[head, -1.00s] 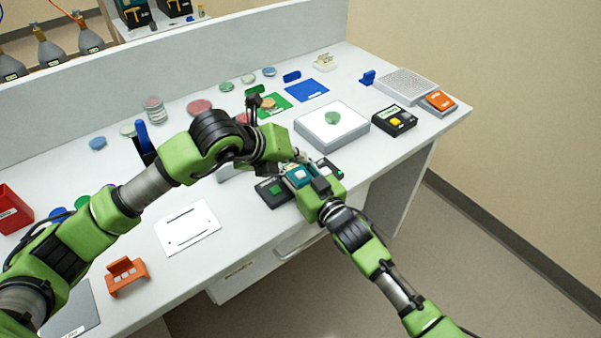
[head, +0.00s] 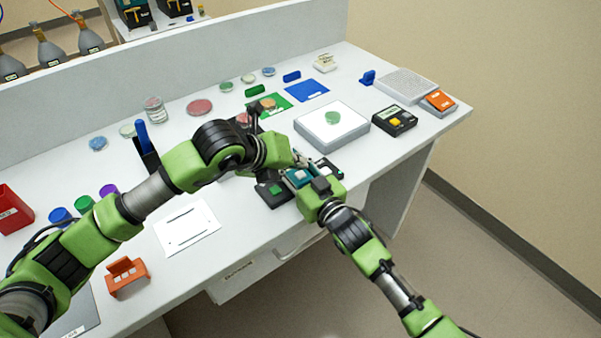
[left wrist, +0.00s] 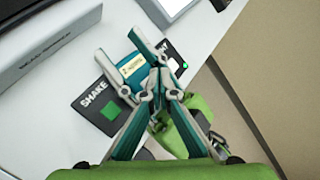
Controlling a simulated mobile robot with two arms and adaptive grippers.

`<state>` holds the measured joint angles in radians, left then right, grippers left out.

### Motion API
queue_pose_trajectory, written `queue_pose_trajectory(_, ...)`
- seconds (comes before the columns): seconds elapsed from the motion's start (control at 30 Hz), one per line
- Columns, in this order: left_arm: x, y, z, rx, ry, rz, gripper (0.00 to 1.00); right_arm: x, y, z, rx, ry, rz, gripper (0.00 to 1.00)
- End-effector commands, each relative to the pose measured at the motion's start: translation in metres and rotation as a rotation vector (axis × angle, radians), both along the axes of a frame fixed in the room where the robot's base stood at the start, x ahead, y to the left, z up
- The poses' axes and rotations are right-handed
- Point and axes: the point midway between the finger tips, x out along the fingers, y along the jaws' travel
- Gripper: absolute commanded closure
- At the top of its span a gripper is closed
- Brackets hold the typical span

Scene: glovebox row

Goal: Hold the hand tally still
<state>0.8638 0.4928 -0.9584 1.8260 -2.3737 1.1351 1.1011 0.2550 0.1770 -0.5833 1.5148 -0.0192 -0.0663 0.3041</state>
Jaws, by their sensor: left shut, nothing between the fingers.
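The hand tally is a small teal block with a pale label, and it shows in the left wrist view (left wrist: 133,68) and in the head view (head: 297,177). My right gripper (left wrist: 130,70) has one finger along each side of it, apparently touching both sides. My left gripper (left wrist: 160,78) is shut and empty, and its joined fingertips are close to the tally's near side. In the head view my left gripper (head: 301,159) is small and partly covered by its own wrist. Whether it touches the tally I cannot tell.
A black SHAKE box (left wrist: 98,107) with a green button lies beside the tally, and another black box (left wrist: 174,59) lies on its other side. A grey platform (head: 330,138) with a green dish stands behind. The bench's front edge is close.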

Motion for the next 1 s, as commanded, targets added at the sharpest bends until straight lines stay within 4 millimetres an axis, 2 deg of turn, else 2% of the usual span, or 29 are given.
queue_pose_trajectory(0.63, 0.0, 0.0001, -0.0001, 0.0, 0.0, 0.0, 1.0, 0.0, 0.0, -0.0001, 0.0, 0.0, 0.0, 0.88)
queue_pose_trajectory(1.0, -0.0003, 0.0, -0.0083, 0.0, 0.0, 0.0, 1.0, 0.0, 0.0, -0.0001, 0.0, 0.0, 0.0, 0.88)
